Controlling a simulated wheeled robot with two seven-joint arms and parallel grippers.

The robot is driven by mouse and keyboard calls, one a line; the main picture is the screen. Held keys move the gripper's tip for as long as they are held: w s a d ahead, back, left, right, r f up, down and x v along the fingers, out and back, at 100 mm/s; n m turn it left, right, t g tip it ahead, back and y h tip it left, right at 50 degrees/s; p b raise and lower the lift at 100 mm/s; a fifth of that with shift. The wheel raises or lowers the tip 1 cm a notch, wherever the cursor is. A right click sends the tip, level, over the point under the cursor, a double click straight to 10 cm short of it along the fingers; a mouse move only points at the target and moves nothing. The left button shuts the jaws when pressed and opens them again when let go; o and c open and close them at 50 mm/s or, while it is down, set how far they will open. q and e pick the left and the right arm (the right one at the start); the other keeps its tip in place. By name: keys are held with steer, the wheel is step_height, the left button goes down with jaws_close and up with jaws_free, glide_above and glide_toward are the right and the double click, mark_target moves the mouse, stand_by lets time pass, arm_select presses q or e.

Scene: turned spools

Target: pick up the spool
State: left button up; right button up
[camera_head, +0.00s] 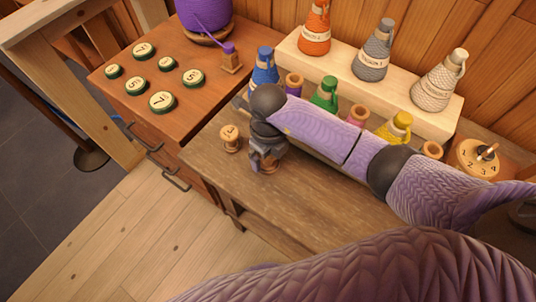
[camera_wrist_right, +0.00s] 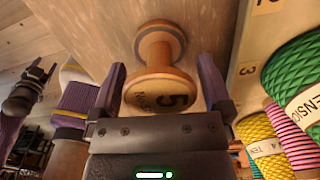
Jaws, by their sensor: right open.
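In the right wrist view a turned wooden spool (camera_wrist_right: 160,85) stands with a face marked 5 turned to the camera. It lies between the two fingers of my right gripper (camera_wrist_right: 160,85), which are apart, one each side of its near rim. In the head view my right gripper (camera_head: 264,160) is low over the brown table. Brown wood shows among its fingers, mostly hidden. A wooden spool (camera_head: 230,138) with a marked top stands just left of it; I cannot tell if it is the same spool. What looks like my left gripper (camera_wrist_right: 38,75) shows small in the wrist view.
A pale ledge (camera_head: 332,73) behind holds orange, grey and pale cones. Coloured cones and thread spools stand before it, partly behind my right arm. A numbered wooden disc (camera_head: 478,157) is at the right. A cabinet (camera_head: 122,69) at the left bears several numbered discs.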

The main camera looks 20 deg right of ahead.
steer(key=c, duration=1.1)
